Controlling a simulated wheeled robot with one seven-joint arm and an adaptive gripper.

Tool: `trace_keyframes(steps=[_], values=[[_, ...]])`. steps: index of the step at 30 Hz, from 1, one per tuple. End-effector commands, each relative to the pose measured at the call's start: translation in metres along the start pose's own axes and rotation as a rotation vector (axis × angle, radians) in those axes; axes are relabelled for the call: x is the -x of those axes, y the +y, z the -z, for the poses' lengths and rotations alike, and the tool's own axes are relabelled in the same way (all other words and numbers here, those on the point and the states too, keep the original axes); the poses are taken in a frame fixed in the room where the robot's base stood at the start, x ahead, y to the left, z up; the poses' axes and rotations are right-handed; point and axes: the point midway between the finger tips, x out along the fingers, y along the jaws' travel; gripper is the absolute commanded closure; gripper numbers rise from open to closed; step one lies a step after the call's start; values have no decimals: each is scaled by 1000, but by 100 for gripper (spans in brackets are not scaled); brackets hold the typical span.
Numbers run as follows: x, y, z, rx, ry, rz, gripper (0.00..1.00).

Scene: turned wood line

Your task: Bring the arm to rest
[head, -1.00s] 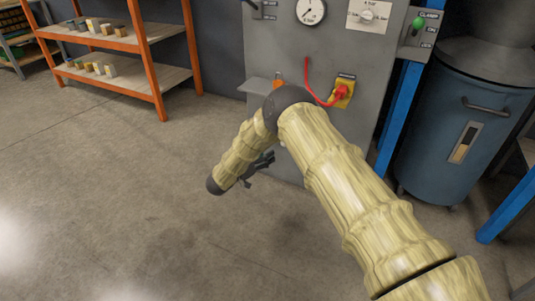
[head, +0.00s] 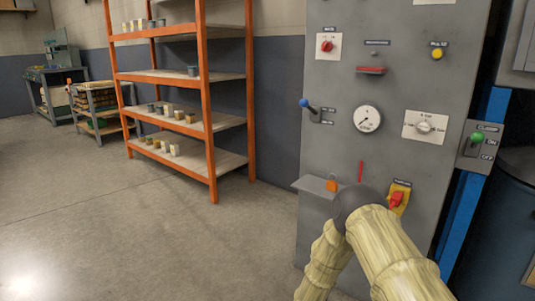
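My arm, in a pale wood-like cover with a dark elbow joint, shows at the lower right of the head view, in front of a grey control cabinet (head: 330,140). The arm bends at the dark joint and its far part runs down out of the picture. My gripper is below the frame, so its fingers cannot be seen.
The cabinet carries a gauge (head: 367,118), a blue-tipped lever (head: 305,103), a red-and-yellow switch (head: 399,199) and a small shelf (head: 311,186) with an orange padlock-like item (head: 331,184). An orange rack (head: 206,110) stands left. Open floor (head: 120,235) lies in front.

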Motion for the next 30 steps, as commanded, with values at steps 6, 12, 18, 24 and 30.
trace_keyframes(steps=[6,12,18,24,30], values=[[72,47,-95,74,-271,215,49],[151,99,-160,119,-527,334,49],[239,156,-203,154,-779,403,49],[311,201,-223,174,-972,432,49],[367,236,-230,189,-1118,442,49]])
